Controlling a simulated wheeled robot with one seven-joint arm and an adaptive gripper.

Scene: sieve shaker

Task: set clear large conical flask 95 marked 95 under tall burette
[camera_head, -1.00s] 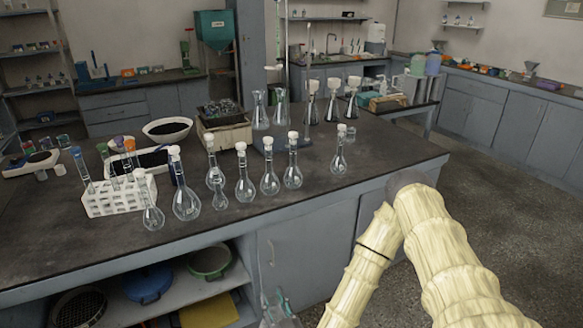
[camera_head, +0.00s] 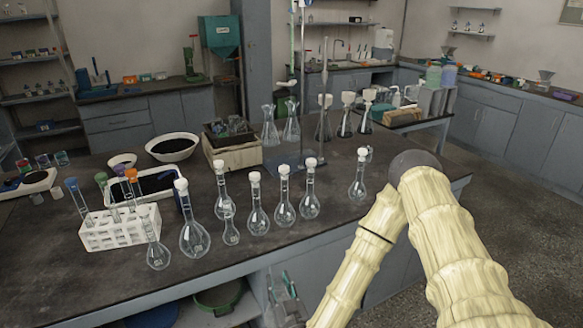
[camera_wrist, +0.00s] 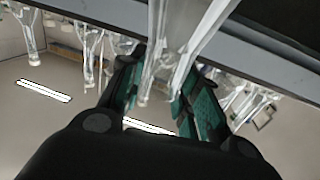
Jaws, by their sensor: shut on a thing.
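My gripper (camera_head: 284,290) is low at the front edge of the bench, below the bench top. In the wrist view my gripper (camera_wrist: 158,100) has its green-padded fingers on either side of a clear glass flask (camera_wrist: 168,45) and is shut on it. The flask's number cannot be read. The tall burette (camera_head: 301,75) stands further back on the bench, with a thin upright rod and a blue base plate (camera_head: 287,172). The space right around its base is partly hidden by glassware.
Several white-stoppered volumetric flasks (camera_head: 285,214) stand in a row along the bench front, before the burette. Conical flasks (camera_head: 270,128) stand behind it. A white tube rack (camera_head: 120,232) is at left.

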